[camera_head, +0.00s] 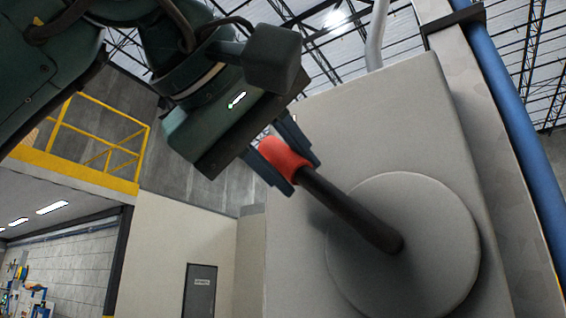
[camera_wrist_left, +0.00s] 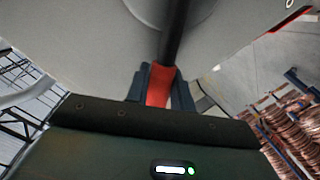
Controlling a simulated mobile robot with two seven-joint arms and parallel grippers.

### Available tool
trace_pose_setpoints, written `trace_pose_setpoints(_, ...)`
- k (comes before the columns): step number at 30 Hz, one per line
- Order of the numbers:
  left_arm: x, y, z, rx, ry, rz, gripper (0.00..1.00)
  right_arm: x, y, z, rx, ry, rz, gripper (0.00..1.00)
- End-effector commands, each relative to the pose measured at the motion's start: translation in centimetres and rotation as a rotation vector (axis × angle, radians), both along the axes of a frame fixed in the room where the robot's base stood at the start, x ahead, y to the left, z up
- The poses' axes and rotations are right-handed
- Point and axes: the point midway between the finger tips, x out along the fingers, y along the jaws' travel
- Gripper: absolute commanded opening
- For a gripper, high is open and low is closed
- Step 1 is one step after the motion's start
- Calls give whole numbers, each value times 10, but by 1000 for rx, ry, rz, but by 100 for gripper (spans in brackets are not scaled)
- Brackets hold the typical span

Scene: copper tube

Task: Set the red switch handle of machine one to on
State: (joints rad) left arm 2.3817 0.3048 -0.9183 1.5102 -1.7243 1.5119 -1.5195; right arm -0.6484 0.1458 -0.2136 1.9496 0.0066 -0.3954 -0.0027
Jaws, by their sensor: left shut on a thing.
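The red switch handle (camera_head: 283,157) is the red grip at the end of a dark lever (camera_head: 350,211). The lever comes out of a round grey disc (camera_head: 430,245) on a grey machine box (camera_head: 335,125). It slants up and to the left from the disc in the head view. My left gripper (camera_head: 292,163) is shut on the red handle, with one finger on each side. In the left wrist view the red handle (camera_wrist_left: 159,86) sits between the two dark fingers (camera_wrist_left: 157,88), and the lever (camera_wrist_left: 174,35) runs up from it. My right gripper is in neither view.
A blue pipe (camera_head: 515,130) and a grey post stand at the right of the machine box. A yellow railing (camera_head: 100,145) and a grey door (camera_head: 200,290) are farther back on the left. Racks of copper coils (camera_wrist_left: 290,130) show in the left wrist view.

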Motion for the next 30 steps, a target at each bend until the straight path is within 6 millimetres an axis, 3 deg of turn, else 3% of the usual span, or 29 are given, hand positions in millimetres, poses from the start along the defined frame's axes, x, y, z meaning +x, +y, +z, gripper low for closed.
trace_pose_setpoints(9, -1, 0, 2, 2, -10, -3, 0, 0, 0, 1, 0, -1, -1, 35)
trace_pose_setpoints(10, -1, 0, 2, 2, -10, -3, 26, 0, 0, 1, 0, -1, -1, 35)
trace_pose_setpoints(17, -1, 0, 1, 1, -6, -1, 44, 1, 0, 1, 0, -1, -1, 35)
trace_pose_setpoints(25, -2, 1, 1, 1, -5, -1, 44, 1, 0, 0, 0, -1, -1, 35)
trace_pose_setpoints(30, -18, 13, 6, -1, -7, 0, 44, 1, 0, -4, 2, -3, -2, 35)
